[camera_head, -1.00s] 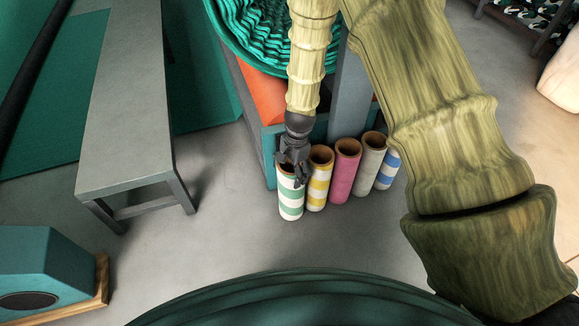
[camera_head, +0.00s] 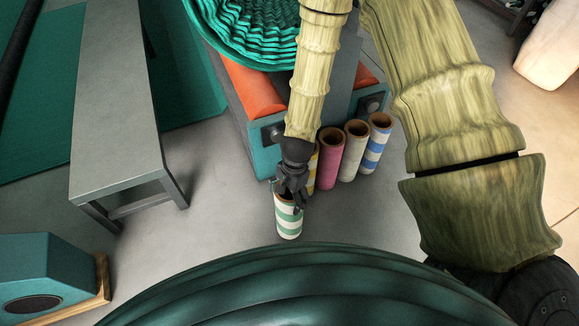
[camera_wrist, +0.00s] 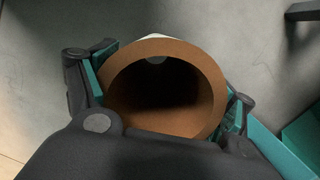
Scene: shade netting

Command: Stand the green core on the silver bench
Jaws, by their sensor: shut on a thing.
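The green core (camera_head: 288,221) is a hollow tube with green and white stripes, in the lower middle of the head view. My gripper (camera_head: 291,192) is shut on its upper end from above. In the wrist view my gripper (camera_wrist: 168,110) has its fingers on both sides of the core's brown open rim (camera_wrist: 205,75). The core is close to upright; whether its bottom touches the floor I cannot tell. The silver bench (camera_head: 120,105) is a long grey bench at the left of the head view, with a bare top, apart from the core.
Yellow (camera_head: 312,172), pink (camera_head: 331,160), grey (camera_head: 354,152) and blue striped (camera_head: 376,145) cores stand in a row behind the gripper, by a teal frame with an orange pad (camera_head: 252,90). A teal box (camera_head: 45,270) is at lower left. Floor between bench and core is clear.

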